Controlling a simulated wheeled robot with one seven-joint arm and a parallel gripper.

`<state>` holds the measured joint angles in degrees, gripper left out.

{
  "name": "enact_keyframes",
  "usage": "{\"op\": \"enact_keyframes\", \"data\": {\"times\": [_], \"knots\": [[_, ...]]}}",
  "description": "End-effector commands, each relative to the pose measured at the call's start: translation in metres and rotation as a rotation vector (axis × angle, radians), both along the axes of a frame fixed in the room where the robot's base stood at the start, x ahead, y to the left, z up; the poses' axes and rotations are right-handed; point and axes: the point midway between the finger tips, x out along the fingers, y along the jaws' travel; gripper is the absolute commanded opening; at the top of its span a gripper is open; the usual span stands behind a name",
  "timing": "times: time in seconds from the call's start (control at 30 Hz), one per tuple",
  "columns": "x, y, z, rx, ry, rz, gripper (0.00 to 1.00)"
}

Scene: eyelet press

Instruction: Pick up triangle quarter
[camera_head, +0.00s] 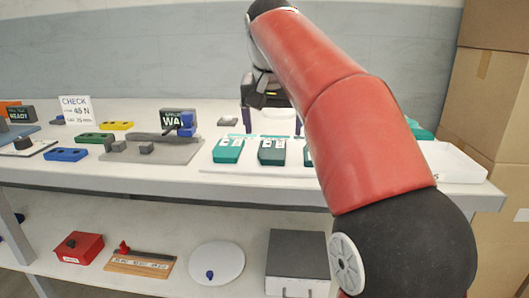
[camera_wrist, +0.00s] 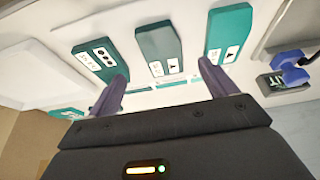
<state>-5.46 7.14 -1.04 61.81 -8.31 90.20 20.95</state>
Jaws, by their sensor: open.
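Three teal blocks with white labels lie in a row on a white board. In the wrist view the middle block (camera_wrist: 156,40) is darker and its label has a small dark triangle-like mark. The block on the right (camera_wrist: 232,22) has a similar mark. The block on the left (camera_wrist: 92,50) shows round dots. The print is too small to tell which is the triangle quarter. In the head view two blocks show clearly, one lighter (camera_head: 228,150) and one darker (camera_head: 272,151); my arm partly hides the third. My gripper (camera_head: 271,124) is open and empty, above and behind the row; its fingers also show in the wrist view (camera_wrist: 162,84).
A white tray (camera_head: 455,162) stands at the right. A grey plate (camera_head: 150,154) with a blue clamp-like part (camera_head: 187,126) lies to the left, near blue, green and yellow blocks. The lower shelf holds a red box (camera_head: 79,248) and a grey case (camera_head: 297,258).

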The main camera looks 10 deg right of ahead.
Motion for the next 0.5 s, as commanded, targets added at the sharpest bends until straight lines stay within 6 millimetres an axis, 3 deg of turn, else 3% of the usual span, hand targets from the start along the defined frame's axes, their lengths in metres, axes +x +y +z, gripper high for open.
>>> {"op": "enact_keyframes", "data": {"times": [0.5], "knots": [[0.03,-0.004,-0.059,0.001,0.0,0.0,0.85]]}}
